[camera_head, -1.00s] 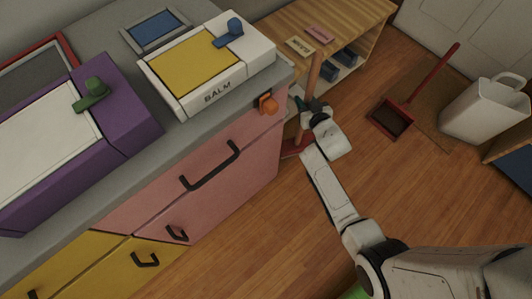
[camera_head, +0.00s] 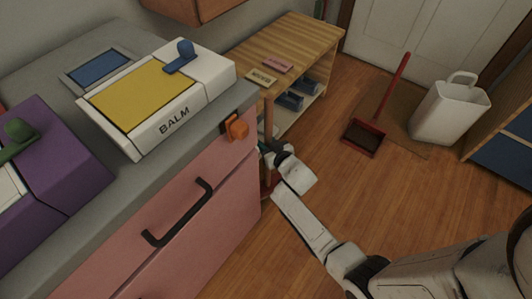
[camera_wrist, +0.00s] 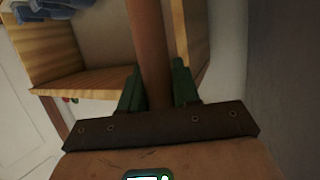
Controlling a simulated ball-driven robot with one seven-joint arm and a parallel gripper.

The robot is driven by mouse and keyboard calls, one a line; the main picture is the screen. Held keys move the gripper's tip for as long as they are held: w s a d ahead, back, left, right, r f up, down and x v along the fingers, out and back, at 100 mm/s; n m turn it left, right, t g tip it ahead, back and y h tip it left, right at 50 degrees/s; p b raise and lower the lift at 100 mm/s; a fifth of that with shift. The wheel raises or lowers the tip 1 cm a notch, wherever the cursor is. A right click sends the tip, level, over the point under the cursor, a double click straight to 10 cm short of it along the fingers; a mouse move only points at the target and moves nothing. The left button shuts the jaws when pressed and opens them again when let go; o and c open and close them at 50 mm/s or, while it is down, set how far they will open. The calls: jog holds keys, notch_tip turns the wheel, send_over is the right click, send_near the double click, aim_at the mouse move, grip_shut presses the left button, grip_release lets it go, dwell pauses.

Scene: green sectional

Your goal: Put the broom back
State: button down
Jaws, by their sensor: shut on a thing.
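The broom's brown handle (camera_head: 268,117) stands roughly upright beside the end of the pink cabinet. Its red lower end (camera_head: 266,189) shows partly behind the cabinet corner. In the wrist view the handle (camera_wrist: 150,45) passes between the green fingers of my gripper (camera_wrist: 157,88), which is shut on it. My gripper (camera_head: 272,150) is just right of the cabinet corner in the head view, below an orange knob-like fitting (camera_head: 238,128) on the cabinet's upper corner. The broom's bristles are hidden.
A wooden shelf unit (camera_head: 285,45) stands close behind the broom. A red dustpan (camera_head: 364,138) and a white bin (camera_head: 449,110) are on the floor to the right. The floor (camera_head: 370,195) between is open.

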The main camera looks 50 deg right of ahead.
jog(key=shift+f+b, duration=1.55)
jog(key=shift+f, duration=0.1)
jog(key=shift+f, duration=0.2)
jog(key=c, duration=0.8)
grip_release()
